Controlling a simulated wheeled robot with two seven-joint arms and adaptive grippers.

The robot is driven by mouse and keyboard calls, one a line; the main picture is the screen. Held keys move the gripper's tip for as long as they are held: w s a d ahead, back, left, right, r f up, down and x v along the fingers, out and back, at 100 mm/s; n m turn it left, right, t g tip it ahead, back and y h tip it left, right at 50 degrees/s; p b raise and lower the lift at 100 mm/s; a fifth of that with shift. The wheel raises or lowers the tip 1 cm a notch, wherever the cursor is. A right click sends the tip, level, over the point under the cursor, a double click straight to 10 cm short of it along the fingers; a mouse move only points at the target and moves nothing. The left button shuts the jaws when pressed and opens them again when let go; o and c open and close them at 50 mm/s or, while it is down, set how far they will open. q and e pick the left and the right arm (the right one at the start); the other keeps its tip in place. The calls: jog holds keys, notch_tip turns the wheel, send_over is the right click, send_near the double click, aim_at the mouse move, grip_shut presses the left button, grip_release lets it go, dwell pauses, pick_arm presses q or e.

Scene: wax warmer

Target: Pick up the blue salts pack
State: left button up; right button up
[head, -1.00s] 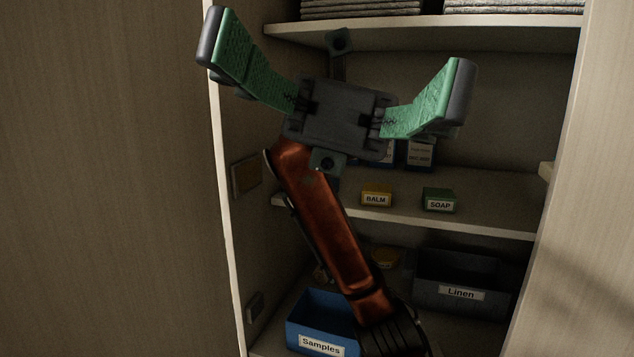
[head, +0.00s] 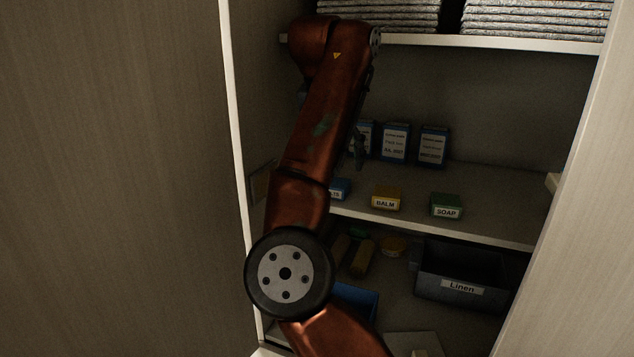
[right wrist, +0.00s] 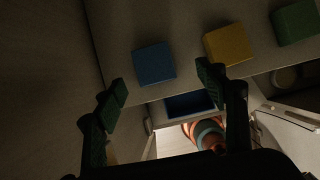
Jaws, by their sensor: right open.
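The blue salts pack (head: 340,188) stands on the middle shelf at the left end of a row of small packs. In the head view my arm hides much of it, and only the end of its label shows. In the right wrist view the blue salts pack (right wrist: 154,63) lies beyond my open right gripper (right wrist: 162,88), between the lines of its two fingers and apart from them. In the head view most of that gripper is hidden behind my arm. My left gripper is not in view.
A yellow balm pack (head: 385,198) and a green soap pack (head: 446,206) stand to the right. Several blue-and-white boxes (head: 395,143) stand behind. The upper shelf (head: 480,42) holds folded cloths. Below are a Linen bin (head: 461,287) and a blue bin (head: 356,300).

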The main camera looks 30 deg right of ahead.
aim_at(335, 182)
jog(key=x, duration=0.4)
jog(key=a+p+x, duration=0.1)
jog(key=x, duration=0.1)
jog(key=shift+w+f, duration=0.2)
jog(key=shift+w, duration=0.2)
jog(key=shift+w+d+f, duration=0.2)
jog(key=shift+d+f, duration=0.15)
jog(key=shift+f, duration=0.3)
jog(key=shift+c, duration=0.2)
jog(key=shift+s+a, duration=0.1)
jog(key=c, duration=1.3)
